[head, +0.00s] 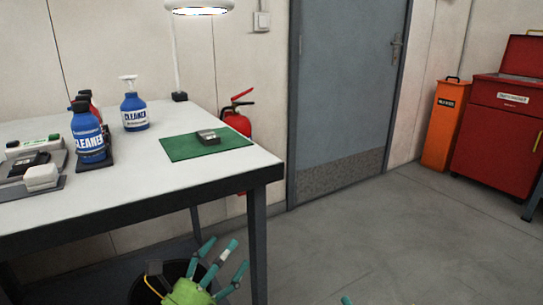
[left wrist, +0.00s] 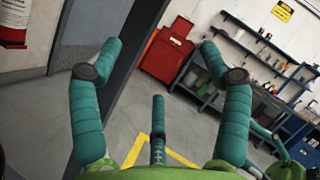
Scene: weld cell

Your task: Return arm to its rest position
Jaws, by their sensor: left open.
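My left gripper (head: 224,254), with a green palm and teal fingers, is low in front of the table's near right leg in the head view. Its fingers are spread and nothing is between them. In the left wrist view the left gripper (left wrist: 160,55) also shows open and empty, pointing out across the room. Teal and green parts at the lower right of the left wrist view look like my right gripper (left wrist: 272,142), partly cut off. Only a small teal tip shows at the bottom edge of the head view.
The white table (head: 110,185) holds cleaner bottles (head: 88,135), a green mat (head: 180,148) and a small grey device (head: 207,136). A black bin (head: 143,289) stands below, beside my left gripper. A fire extinguisher (head: 236,122) is behind the table. The floor (head: 370,230) to the right is clear.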

